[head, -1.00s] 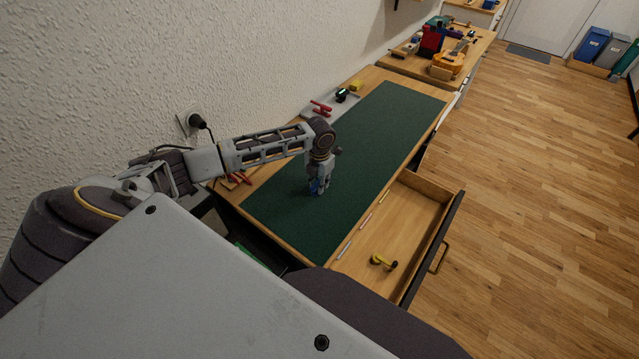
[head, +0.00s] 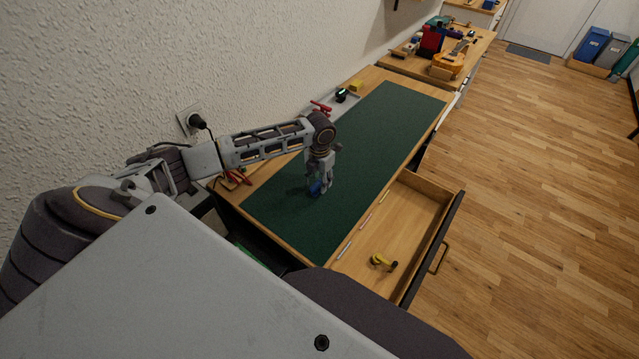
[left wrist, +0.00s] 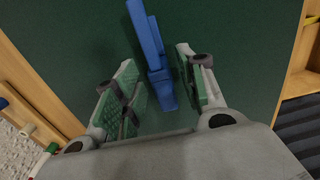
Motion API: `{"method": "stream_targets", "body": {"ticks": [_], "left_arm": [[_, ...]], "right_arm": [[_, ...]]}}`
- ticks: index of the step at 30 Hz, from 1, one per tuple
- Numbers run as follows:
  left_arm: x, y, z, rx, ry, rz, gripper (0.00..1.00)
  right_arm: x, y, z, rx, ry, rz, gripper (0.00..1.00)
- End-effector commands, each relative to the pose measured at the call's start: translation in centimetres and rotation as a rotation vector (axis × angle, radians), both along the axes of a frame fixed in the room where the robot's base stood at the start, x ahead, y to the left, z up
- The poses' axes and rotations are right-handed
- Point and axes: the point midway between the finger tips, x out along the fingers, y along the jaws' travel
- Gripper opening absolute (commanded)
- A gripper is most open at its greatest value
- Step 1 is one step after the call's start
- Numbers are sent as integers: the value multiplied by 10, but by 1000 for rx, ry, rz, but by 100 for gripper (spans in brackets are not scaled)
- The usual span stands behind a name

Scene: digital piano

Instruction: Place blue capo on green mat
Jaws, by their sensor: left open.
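The blue capo (left wrist: 152,50) lies on the green mat (left wrist: 75,40) in the left wrist view, partly between the fingers of my left gripper (left wrist: 160,85). The fingers stand apart, with a gap on each side of the capo. In the head view my left gripper (head: 322,186) is low over the near half of the green mat (head: 375,130). My right gripper is not in view.
An open drawer (head: 420,215) sticks out at the right with a yellow-and-black item (head: 383,261) in it. A red clamp-like item (head: 320,107), a dark item (head: 342,95) and a yellow block (head: 357,85) sit along the wall. The far half of the mat is clear.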

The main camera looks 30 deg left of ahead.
Motion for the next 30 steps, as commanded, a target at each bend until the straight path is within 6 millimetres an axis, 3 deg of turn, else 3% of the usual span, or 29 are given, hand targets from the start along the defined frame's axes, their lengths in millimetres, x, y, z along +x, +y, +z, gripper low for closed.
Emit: {"method": "stream_targets", "body": {"ticks": [18,30], "left_arm": [[1,0,87,-1,-1,0,40],[0,0,105,-1,1,-1,40]], "right_arm": [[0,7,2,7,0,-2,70],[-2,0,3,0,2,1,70]]}}
